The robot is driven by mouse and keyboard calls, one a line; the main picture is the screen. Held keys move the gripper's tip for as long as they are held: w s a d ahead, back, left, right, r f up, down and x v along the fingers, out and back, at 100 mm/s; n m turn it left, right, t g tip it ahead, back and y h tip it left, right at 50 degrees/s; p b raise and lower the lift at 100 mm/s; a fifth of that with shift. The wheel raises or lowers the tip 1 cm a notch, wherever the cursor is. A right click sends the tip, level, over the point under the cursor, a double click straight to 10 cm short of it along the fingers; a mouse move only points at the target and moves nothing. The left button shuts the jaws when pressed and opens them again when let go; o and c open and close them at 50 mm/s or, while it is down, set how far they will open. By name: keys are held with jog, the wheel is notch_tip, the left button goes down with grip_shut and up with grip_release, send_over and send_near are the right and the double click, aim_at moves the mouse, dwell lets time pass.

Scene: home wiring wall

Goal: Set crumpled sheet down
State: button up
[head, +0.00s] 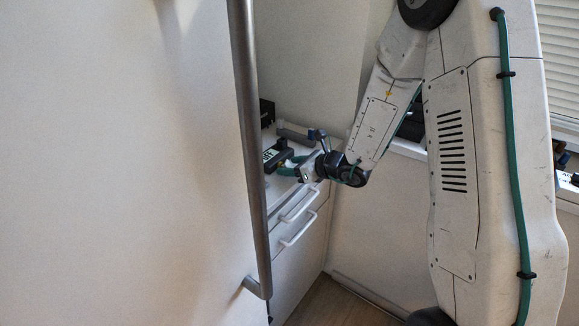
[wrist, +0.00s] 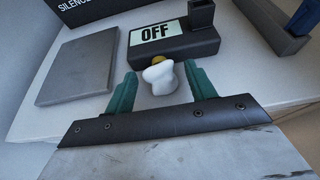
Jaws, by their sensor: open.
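A small white crumpled-looking lump (wrist: 160,80), which I take for the crumpled sheet, sits on the pale counter top in the wrist view. My gripper (wrist: 160,71) is open, with one green finger on each side of the lump and a visible gap to each. The lump's near side comes close to the dark gripper body; I cannot tell whether they touch. A small yellow thing (wrist: 158,58) shows just behind it. In the head view my gripper (head: 292,166) is over the counter above the drawers, and the lump cannot be made out.
A dark block marked OFF (wrist: 172,36) stands just behind the lump. A grey flat slab (wrist: 80,68) lies to the left, and a grey holder (wrist: 270,30) to the right. In the head view, a large pale door with a long handle (head: 250,140) fills the left.

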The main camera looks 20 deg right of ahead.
jog(key=v, duration=1.1)
jog(key=s+a+r+n+g+y, duration=0.3)
jog(key=s+a+r+n+g, duration=0.2)
jog(key=s+a+r+n, duration=0.5)
jog(key=s+r+n+g+h, duration=0.2)
jog(key=s+n+g+h, duration=0.2)
jog(key=s+n, duration=0.9)
jog(key=shift+s+g+h, duration=0.3)
jog(key=shift+s+g, duration=0.25)
jog(key=shift+g, duration=0.15)
jog(key=shift+o, duration=0.6)
jog(key=s+d+r+n+h, duration=0.2)
jog(key=s+d+n+h, duration=0.3)
jog(key=s+d, duration=0.1)
jog(key=shift+d+t+h, duration=0.4)
jog(key=shift+d, duration=0.1)
jog(key=n+g, duration=0.1)
jog(key=n, duration=0.6)
send_over(290, 160)
jog(key=f, duration=0.9)
jog(key=shift+s+a+f, duration=0.2)
jog(key=shift+a+f, duration=0.05)
jog(key=shift+w+d+r+n, duration=0.1)
jog(key=shift+w+d+n, duration=0.05)
jog(key=shift+n, duration=0.25)
jog(key=f, duration=0.7)
jog(key=shift+a+f, duration=0.2)
jog(key=shift+f, duration=0.2)
